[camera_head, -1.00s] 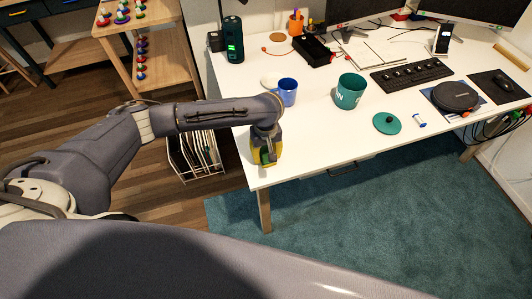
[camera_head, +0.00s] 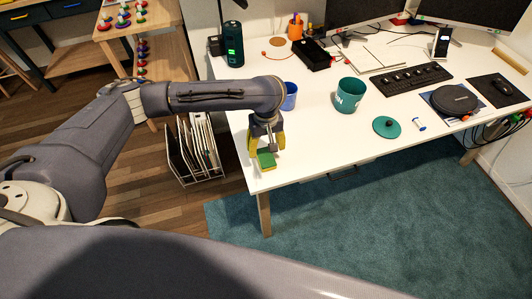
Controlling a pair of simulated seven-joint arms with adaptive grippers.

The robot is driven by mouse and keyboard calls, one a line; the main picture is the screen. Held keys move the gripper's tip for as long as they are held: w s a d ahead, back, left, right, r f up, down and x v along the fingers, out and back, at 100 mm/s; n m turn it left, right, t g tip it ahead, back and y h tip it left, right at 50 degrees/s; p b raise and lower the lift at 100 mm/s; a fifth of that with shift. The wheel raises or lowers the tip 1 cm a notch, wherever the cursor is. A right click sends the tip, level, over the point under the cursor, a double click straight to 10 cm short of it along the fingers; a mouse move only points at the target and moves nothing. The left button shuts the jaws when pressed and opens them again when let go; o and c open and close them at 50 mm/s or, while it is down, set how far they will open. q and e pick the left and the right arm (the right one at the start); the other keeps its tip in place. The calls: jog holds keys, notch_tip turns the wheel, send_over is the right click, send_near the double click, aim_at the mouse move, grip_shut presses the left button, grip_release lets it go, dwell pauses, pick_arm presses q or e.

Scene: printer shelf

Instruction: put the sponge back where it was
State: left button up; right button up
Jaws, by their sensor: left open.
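The sponge (camera_head: 266,161), with a green top, lies on the white desk (camera_head: 310,150) near its front left corner. My left gripper (camera_head: 267,150), with yellow fingers, is open just above and behind the sponge in this view. The sponge shows clear below the fingertips; whether a finger still touches it I cannot tell. My right gripper is not in view.
A blue mug (camera_head: 290,97) stands close behind my left gripper, partly hidden by my arm. A green mug (camera_head: 349,95) and a green lid (camera_head: 387,127) are to the right. The front middle of the desk is clear. A wire rack (camera_head: 195,155) stands left of the desk.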

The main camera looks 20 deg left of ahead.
aim_at(266, 157)
pick_arm(q)
jog(key=shift+r, duration=2.6)
